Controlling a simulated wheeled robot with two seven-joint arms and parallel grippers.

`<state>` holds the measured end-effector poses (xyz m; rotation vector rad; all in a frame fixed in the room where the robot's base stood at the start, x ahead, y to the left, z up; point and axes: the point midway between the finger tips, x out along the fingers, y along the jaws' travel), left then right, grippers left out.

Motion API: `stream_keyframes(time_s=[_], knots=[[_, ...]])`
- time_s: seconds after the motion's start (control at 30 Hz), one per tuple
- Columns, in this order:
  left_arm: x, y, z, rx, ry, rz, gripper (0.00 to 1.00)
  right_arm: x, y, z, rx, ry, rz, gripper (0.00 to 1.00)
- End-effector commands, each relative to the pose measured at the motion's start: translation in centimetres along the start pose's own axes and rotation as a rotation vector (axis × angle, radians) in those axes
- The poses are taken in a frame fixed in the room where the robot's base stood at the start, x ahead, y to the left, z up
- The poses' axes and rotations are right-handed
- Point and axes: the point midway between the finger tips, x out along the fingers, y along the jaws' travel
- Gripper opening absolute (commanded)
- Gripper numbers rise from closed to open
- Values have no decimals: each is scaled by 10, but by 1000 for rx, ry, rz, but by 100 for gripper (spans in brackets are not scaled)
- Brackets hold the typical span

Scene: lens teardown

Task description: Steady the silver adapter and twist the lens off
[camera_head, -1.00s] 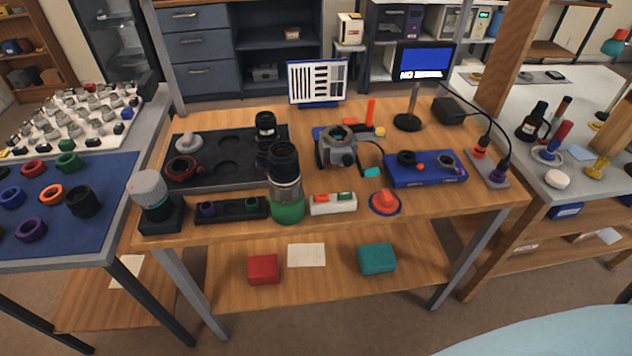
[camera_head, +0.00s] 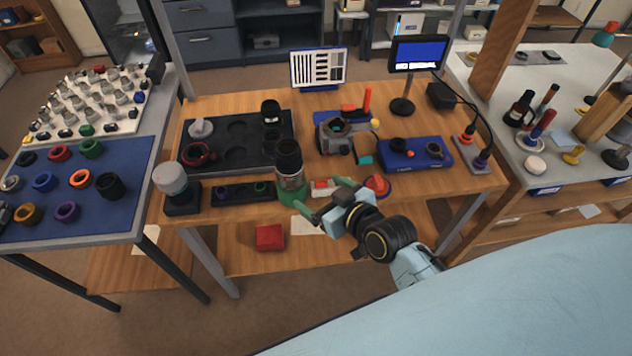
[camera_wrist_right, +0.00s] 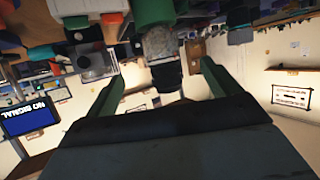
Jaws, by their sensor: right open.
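The black lens (camera_head: 288,153) stands upright on the silver adapter (camera_head: 290,180), which sits on a green base (camera_head: 291,197) at the front edge of the wooden table. In the right wrist view the picture is upside down: the green base (camera_wrist_right: 152,12) is at the top, with the silver adapter (camera_wrist_right: 159,42) and black lens (camera_wrist_right: 166,76) below it. My right gripper (camera_head: 318,197) is open and empty, in front and to the right of the adapter. In the wrist view its fingers lie either side of the lens's line, apparently apart from it. My left gripper is out of view.
A camera body (camera_head: 335,138) and a blue tray (camera_head: 415,155) stand to the right. A black tray (camera_head: 237,150) lies behind left, and a small black rack (camera_head: 229,195) is left of the base.

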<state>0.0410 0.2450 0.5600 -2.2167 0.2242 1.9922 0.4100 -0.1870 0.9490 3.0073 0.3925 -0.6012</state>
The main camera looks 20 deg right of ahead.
Motion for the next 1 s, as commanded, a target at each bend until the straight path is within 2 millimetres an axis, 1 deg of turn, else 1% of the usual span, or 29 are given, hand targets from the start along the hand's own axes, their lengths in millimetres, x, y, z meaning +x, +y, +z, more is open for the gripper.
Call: stream_keyframes(time_s=[0.17,0.5,0.6,0.7,0.8,1.0], knots=[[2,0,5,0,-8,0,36,21,0,-2,0,4,0,89],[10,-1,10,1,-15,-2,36,88,0,-1,1,4,0,89],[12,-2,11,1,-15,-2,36,104,0,-1,1,4,1,89],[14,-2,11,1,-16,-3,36,117,0,0,0,2,0,89],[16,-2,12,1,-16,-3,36,125,0,0,1,2,0,89],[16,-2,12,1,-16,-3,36,132,0,-1,0,3,1,89]])
